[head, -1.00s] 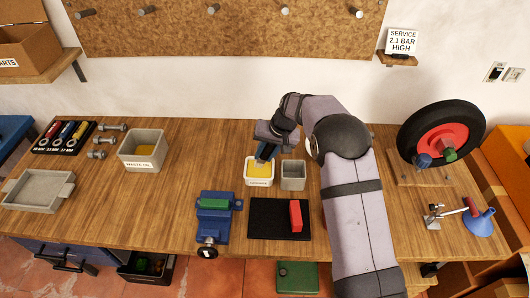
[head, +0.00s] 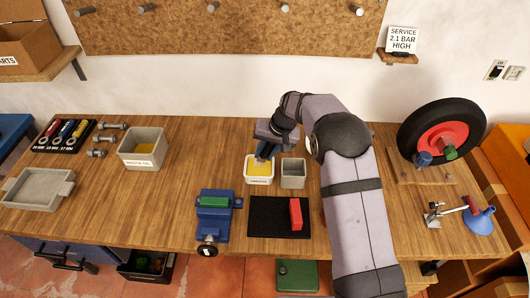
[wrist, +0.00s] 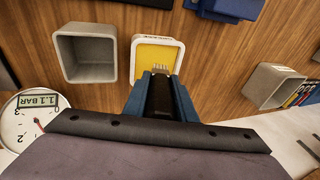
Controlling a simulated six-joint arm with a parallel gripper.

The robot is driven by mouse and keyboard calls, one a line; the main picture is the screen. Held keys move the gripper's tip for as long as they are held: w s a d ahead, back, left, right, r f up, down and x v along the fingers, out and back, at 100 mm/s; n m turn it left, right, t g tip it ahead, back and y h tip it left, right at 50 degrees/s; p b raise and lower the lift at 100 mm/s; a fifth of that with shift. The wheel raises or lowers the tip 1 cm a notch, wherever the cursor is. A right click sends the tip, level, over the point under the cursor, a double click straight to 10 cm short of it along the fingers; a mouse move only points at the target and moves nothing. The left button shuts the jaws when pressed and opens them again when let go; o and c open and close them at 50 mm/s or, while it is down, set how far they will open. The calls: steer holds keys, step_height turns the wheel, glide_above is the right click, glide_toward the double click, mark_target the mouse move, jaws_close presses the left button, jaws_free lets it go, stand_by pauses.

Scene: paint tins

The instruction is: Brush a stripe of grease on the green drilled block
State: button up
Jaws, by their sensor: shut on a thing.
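The green block (head: 214,201) is held in the blue vise (head: 213,225) at the front of the bench; holes in it are too small to make out. A white tub (head: 248,180) of yellow grease (head: 258,168) stands behind and to the right of the vise. My gripper (head: 264,152) is over this tub, shut on a brush. In the wrist view, the blue fingers (wrist: 162,95) close around the dark handle, and the pale bristles of the brush (wrist: 158,70) show at the yellow grease (wrist: 155,60). I cannot tell how deep the bristles reach.
An empty grey container (head: 293,182) stands just right of the tub. A red block (head: 296,213) lies on a black mat (head: 268,220) right of the vise. A waste oil bin (head: 140,160) stands to the left. The bench between bin and tub is clear.

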steer(key=shift+f+b, duration=0.35)
steer(key=shift+f, duration=0.2)
stand_by(1.4)
steer(key=shift+r, duration=0.15)
steer(key=shift+r+p, duration=2.4)
steer(key=shift+r, duration=1.05)
steer(key=s+d+r, duration=0.3)
steer(key=s+d, duration=1.2)
steer(key=d, duration=0.3)
steer(key=shift+s+r, duration=0.15)
steer(key=shift+a, duration=0.1)
